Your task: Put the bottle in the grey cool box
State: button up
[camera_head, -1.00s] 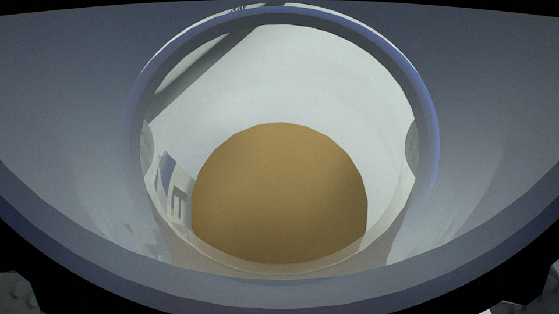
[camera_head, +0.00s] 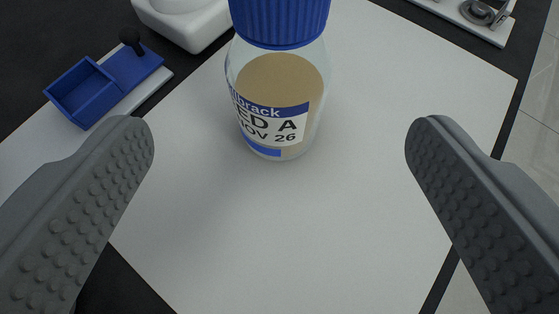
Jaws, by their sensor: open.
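The bottle (camera_head: 285,88) is clear with a blue ribbed cap (camera_head: 280,20), tan contents and a white and blue label. It stands upright on a white board (camera_head: 290,230), at the top middle of the view. My gripper (camera_head: 280,145) is open, its two grey studded fingers wide apart, one low on each side of the picture. The bottle is ahead of the fingertips, between their lines, and neither finger touches it. The top of the cap is cut off by the picture's edge. The grey cool box is not in view.
A blue open tray (camera_head: 82,90) with a black knob (camera_head: 130,38) beside it is at the upper left. A white block (camera_head: 185,25) stands near it. A metal fitting on a white plate (camera_head: 480,15) is at the top right. Tiled floor shows beyond the right edge.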

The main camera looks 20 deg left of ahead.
jog(key=shift+s+d+r, duration=0.1)
jog(key=shift+s+r, duration=0.1)
jog(key=shift+s, duration=0.25)
jog(key=s+d+r+m+t+h, duration=0.1)
jog(key=s+d+r, duration=0.3)
jog(key=s, duration=0.6)
jog(key=s+d+r+m+t+h, duration=0.1)
jog(key=s+d+r+t, duration=0.1)
jog(key=s+d+r, duration=0.2)
jog(key=s+d+r+m+t+h, duration=0.1)
jog(key=s+d+r+t, duration=0.1)
jog(key=s+d, duration=0.7)
jog(key=s+r, duration=0.1)
jog(key=s, duration=0.6)
jog(key=shift+s+r+t, duration=0.2)
jog(key=shift+r+t, duration=0.1)
jog(key=shift+r, duration=0.1)
jog(key=shift+o, duration=0.4)
jog(key=shift+s+d, duration=0.1)
jog(key=shift+s, duration=0.25)
jog(key=shift+w, duration=0.1)
